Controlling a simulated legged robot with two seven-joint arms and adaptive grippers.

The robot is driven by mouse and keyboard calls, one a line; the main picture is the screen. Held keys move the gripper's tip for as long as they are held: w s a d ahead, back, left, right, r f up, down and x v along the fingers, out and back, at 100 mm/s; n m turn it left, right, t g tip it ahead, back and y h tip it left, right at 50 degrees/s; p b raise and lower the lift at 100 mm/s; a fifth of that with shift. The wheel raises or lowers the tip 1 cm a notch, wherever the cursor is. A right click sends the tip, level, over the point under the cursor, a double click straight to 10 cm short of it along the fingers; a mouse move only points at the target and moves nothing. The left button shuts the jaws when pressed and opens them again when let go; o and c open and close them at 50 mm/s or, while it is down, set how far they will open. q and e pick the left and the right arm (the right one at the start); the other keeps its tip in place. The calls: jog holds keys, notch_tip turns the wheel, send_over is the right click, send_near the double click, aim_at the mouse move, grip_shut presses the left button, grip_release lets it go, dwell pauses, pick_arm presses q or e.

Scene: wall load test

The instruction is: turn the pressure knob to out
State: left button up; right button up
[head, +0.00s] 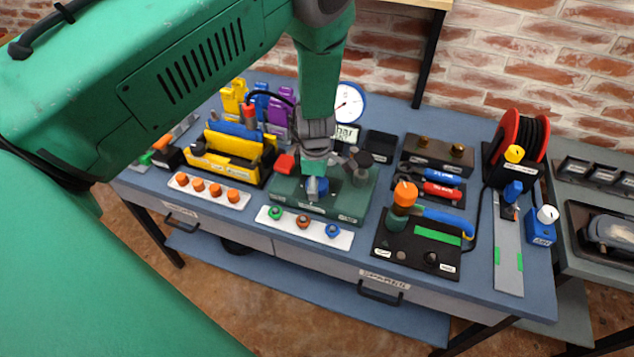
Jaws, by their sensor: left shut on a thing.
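The pressure unit is a dark green box (346,205) at the middle of the blue bench, with a round white gauge (349,103) behind it and a small display marked "bar" (347,134). A blue knob (317,188), which looks like the pressure knob, sits on its top. My left gripper (316,173) comes down from above and is shut on the blue knob. The fingers hide most of the knob, so its pointer and the label marks around it cannot be read. My right gripper is not in view.
A red block (284,164) and dark fittings (358,161) stand close beside the gripper. A white strip (340,238) with coloured caps lies in front. A yellow toolbox (220,157) is at left, a black panel with an orange-topped part (405,194) at right.

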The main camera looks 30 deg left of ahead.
pick_arm(q)
jog(key=shift+w+r, duration=0.15)
jog(key=shift+w, duration=0.1)
jog(key=o, duration=0.9)
jog(key=shift+o, duration=1.3)
jog(key=shift+s, duration=0.1)
jog(key=shift+r, duration=0.1)
notch_tip(320, 180, up, 11)
jog(key=shift+s+d+r, duration=0.15)
jog(key=shift+s+r, duration=0.05)
